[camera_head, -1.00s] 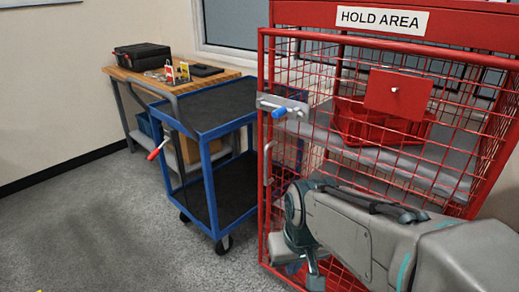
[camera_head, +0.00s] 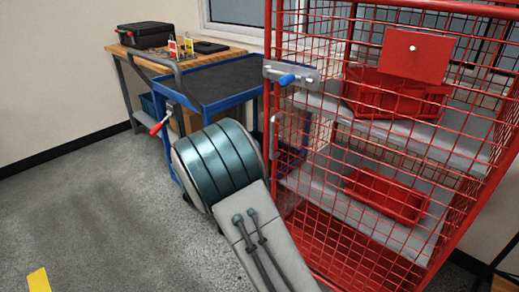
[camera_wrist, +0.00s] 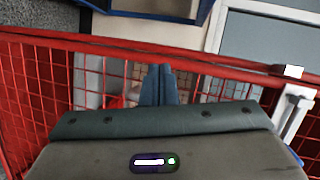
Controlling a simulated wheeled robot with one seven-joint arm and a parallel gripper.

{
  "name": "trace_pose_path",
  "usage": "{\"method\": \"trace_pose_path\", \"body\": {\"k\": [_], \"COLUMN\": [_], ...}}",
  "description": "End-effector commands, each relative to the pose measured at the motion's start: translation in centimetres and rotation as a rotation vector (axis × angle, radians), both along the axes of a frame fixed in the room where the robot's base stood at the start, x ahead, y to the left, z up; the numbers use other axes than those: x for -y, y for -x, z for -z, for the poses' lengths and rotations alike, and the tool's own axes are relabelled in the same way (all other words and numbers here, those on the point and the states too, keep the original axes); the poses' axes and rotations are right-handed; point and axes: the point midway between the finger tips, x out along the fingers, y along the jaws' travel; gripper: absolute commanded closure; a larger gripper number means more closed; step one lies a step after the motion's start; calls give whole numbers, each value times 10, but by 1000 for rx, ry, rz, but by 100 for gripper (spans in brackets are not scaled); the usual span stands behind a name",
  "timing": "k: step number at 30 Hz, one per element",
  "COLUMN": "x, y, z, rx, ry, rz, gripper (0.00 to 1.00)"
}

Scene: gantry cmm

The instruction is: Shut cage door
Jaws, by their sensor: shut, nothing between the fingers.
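The cage door (camera_head: 432,150) is red wire mesh in a red frame on the front of the red cage. A pale latch plate with a blue handle (camera_head: 288,79) sits at its left edge, with a grey pull handle (camera_head: 275,133) below. I cannot tell whether a gap remains between door and cage frame. My gripper (camera_wrist: 160,82) is shut and empty in the wrist view, its fingertips in front of red mesh and just below a red rail (camera_wrist: 70,42); contact is unclear. The pale latch hardware (camera_wrist: 291,112) is to its right. In the head view my arm hides the gripper.
A blue cart (camera_head: 205,103) stands left of the cage, partly behind my arm. A wooden bench (camera_head: 120,50) with a black case (camera_head: 143,35) is behind it. Red bins (camera_head: 395,98) sit on the cage shelves. Grey floor is clear at left, with a yellow mark (camera_head: 38,280).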

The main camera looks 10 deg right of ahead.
Motion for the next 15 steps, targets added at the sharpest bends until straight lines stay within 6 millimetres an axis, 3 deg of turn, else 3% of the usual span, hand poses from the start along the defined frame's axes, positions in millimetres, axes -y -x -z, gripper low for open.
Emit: {"method": "trace_pose_path", "body": {"k": [1,6,11,15], "x": [-7,-16,-20,-12], "y": [0,13,21,17], "z": [13,27,32,33], "rx": [50,207,277,291], "ry": [6,14,22,22], "rz": [59,238,310,325], "gripper": [100,100,100,100]}}
